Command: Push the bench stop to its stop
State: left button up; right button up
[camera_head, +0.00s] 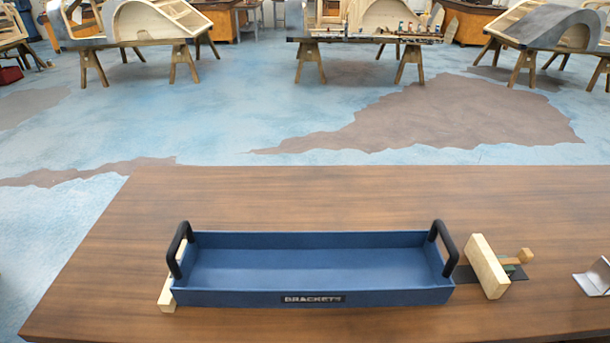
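What looks like the bench stop, a pale upright wooden block (486,266), stands on the brown table right of the blue tray. Behind its right face are a small wooden piece (525,255) and a bit of green, over a dark flat strip (463,275) that runs under the block toward the tray. A narrow gap separates the block from the tray's right end. The blue tray (310,240), labelled BRACKETS, has black handles at both ends and is empty. A pale wooden strip (167,292) lies along its left end. Neither gripper is in view.
The wooden table (290,195) is clear behind the tray and along its front right. A bent metal piece (594,279) sits at the right picture edge. Trestles with wooden bodyframes (150,22) stand far off across the blue floor.

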aim_at(494, 277)
jog(key=k+l+z, duration=0.1)
jog(key=z, duration=0.25)
jog(key=k+l+z, duration=0.1)
jog(key=l+z, duration=0.4)
jog(key=z, duration=0.2)
jog(key=k, duration=0.05)
